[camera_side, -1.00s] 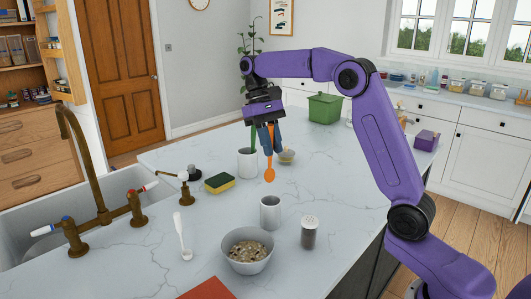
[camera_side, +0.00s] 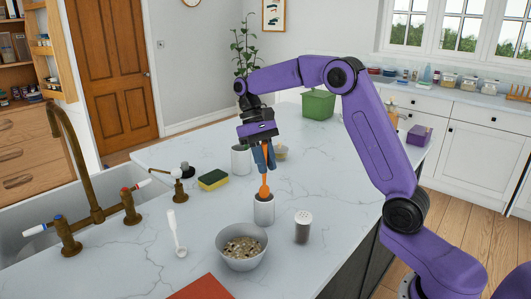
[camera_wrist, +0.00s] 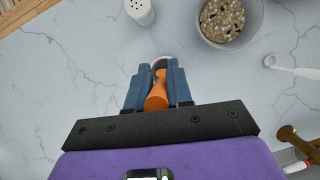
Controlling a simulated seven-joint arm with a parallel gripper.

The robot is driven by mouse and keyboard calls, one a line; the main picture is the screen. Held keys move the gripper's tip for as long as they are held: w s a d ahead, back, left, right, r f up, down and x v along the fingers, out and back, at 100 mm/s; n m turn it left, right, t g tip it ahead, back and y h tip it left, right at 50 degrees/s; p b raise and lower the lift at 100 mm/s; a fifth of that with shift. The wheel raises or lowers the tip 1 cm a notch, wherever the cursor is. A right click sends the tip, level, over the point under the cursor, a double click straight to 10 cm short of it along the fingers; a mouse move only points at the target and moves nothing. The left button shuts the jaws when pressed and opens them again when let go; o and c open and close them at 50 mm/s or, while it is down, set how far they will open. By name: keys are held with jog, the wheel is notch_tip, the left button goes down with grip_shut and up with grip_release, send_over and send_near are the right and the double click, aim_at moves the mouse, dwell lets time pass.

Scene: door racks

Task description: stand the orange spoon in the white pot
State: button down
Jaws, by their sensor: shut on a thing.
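My gripper (camera_side: 263,157) is shut on the orange spoon (camera_side: 264,180), which hangs roughly upright with its bowl end down. That end is at the mouth of the front pale grey-white pot (camera_side: 263,212); I cannot tell how far inside it is. In the wrist view the spoon (camera_wrist: 157,93) sits between the blue fingers (camera_wrist: 155,88), and part of the pot's rim (camera_wrist: 161,60) shows beyond them. A second white pot (camera_side: 240,160) stands behind, partly hidden by my gripper. Which of the two is the task's pot is not clear.
A grey bowl of grains (camera_side: 241,258) and a shaker (camera_side: 303,227) stand near the front pot. A white spoon (camera_side: 175,232), a sponge (camera_side: 213,180) and the tap (camera_side: 95,190) are left. A green box (camera_side: 318,104) is at the back. Counter between them is clear.

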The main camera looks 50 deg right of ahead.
aim_at(265, 177)
jog(key=shift+f, duration=2.45)
jog(key=c, duration=0.9)
grip_release()
jog(key=shift+c, duration=0.2)
jog(key=v, duration=1.2)
jog(key=shift+s, duration=0.1)
